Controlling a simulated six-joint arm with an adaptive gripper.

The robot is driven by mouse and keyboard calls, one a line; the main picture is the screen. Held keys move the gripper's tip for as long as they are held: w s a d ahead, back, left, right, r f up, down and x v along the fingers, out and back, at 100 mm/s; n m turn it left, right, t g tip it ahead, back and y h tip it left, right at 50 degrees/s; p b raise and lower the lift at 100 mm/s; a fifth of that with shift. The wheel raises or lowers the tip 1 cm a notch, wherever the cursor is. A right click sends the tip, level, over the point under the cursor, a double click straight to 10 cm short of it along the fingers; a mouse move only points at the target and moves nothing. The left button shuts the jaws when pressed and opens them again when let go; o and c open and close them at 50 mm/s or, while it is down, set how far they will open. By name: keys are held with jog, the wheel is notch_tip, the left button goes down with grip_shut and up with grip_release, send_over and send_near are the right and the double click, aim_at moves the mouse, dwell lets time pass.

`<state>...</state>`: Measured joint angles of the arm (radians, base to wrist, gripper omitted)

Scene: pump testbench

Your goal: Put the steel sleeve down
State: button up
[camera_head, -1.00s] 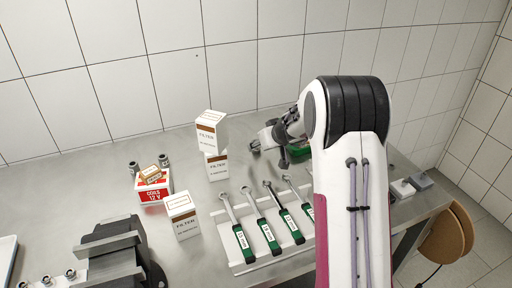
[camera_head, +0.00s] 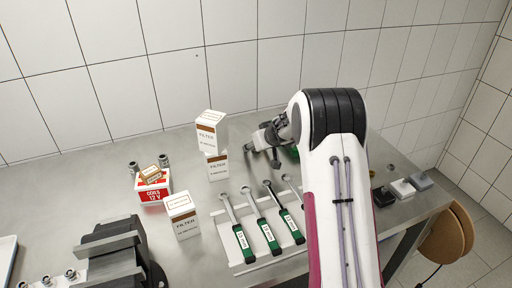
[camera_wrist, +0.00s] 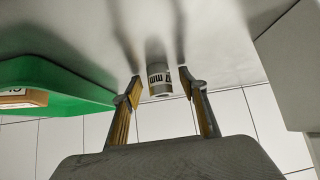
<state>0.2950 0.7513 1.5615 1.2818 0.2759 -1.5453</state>
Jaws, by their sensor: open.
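A short steel sleeve (camera_wrist: 160,80) with a printed white label shows in the wrist view, against the grey bench top. It lies between the two yellow-padded fingers of my gripper (camera_wrist: 163,92), which are spread with a visible gap on either side of it. In the head view my gripper (camera_head: 262,156) is low over the bench, right of the stacked filter boxes. I cannot make out this sleeve there. Two small steel cylinders (camera_head: 164,160) stand at the back left behind the red box.
A green bin (camera_wrist: 55,85) is close beside my gripper. Stacked filter boxes (camera_head: 218,167) stand left of it. Wrenches on a white tray (camera_head: 240,266) lie in front. A red box (camera_head: 153,188) is farther left. Small blocks (camera_head: 402,188) sit near the right edge.

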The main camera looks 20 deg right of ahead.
grip_shut()
jog(key=shift+r, duration=0.15)
dwell(0.4)
jog(key=shift+r, duration=4.95)
